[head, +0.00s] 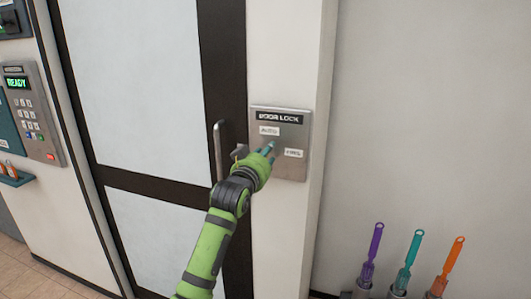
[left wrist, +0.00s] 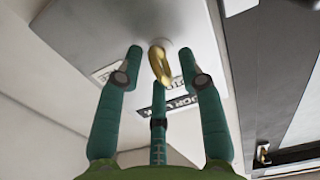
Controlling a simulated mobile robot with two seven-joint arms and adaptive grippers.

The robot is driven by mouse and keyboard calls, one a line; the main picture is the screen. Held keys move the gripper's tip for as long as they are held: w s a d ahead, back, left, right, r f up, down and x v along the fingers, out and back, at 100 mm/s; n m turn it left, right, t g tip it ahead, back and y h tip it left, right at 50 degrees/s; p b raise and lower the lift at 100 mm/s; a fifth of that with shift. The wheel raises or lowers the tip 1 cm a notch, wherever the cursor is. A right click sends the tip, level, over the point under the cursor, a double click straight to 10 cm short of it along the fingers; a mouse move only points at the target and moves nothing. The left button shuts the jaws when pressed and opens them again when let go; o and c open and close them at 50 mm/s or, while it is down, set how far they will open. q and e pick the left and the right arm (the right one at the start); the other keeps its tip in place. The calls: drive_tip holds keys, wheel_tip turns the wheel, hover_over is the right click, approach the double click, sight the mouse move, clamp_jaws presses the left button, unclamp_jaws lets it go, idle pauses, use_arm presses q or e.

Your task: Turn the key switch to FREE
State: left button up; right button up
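The DOOR LOCK plate (head: 296,170) is on the wall right of the door, with an AUTO label (head: 269,131) at upper left and a second label, small but seemingly FREE (head: 294,153), at right. My left gripper (head: 269,149) is at the plate and hides the key in the head view. In the left wrist view the gold key (left wrist: 159,63) sticks out of its round switch, its end toward the label ending in TO. My left gripper's teal fingers (left wrist: 160,62) are spread around the key, with gaps visible on both sides. My right gripper is out of view.
A dark-framed door (head: 221,60) with a vertical handle (head: 219,150) stands just left of the plate. A keypad panel (head: 33,110) reading READY is at far left. Purple, teal and orange-handled tools (head: 411,247) stand in holders at lower right. The right wall is bare.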

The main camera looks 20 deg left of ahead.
use_arm(q)
drive_tip(key=shift+c, duration=0.4)
clamp_jaws()
drive_tip(key=shift+m, duration=0.3)
drive_tip(key=shift+f+m+p, duration=0.2)
drive_tip(key=shift+m+p, duration=1.9)
drive_tip(key=shift+m, duration=2.2)
drive_tip(key=shift+f+m+p, duration=0.15)
drive_tip(key=shift+m+p, duration=1.95)
drive_tip(key=shift+m, duration=2.2)
drive_tip(key=shift+o, duration=0.4)
unclamp_jaws()
drive_tip(key=shift+w, duration=0.1)
